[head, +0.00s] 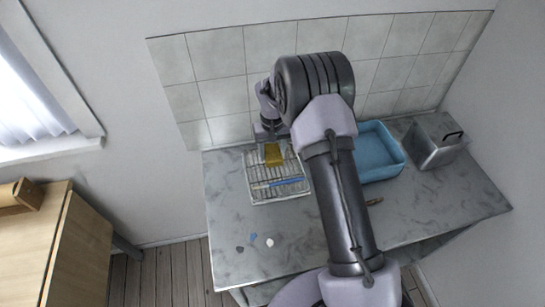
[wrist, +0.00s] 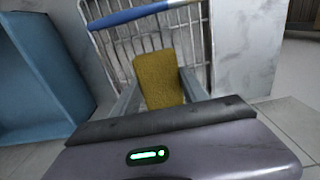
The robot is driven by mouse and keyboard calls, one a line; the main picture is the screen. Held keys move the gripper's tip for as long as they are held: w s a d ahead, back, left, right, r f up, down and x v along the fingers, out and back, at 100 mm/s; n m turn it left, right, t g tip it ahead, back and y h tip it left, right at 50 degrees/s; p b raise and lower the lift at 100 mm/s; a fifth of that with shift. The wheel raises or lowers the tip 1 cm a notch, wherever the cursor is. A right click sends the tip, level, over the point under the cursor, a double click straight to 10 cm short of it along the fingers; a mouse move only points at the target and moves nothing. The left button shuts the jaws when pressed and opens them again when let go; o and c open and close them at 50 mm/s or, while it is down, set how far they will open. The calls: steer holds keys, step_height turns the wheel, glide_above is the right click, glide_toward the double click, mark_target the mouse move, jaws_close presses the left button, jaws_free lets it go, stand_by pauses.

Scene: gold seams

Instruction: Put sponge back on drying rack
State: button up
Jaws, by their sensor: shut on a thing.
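The sponge, a yellow-brown block (head: 273,154), is at the back part of the wire drying rack (head: 262,196) in the head view. In the wrist view the sponge (wrist: 158,80) sits between the two fingers of my gripper (wrist: 160,90), which is shut on it. The rack's bars (wrist: 195,45) show behind and around the sponge. I cannot tell whether the sponge touches the bars. In the head view my gripper is largely hidden by my own wrist.
A blue-and-white stick-like item (head: 278,183) lies across the rack. A blue basin (head: 376,155) and a metal box (head: 436,143) stand to the right on the marble counter (head: 235,220). Small dark and pale pieces (head: 254,237) lie at the front left. A tiled wall rises behind.

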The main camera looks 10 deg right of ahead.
steer(key=shift+f+b, duration=0.35)
steer(key=shift+f, duration=0.95)
steer(key=o, duration=1.3)
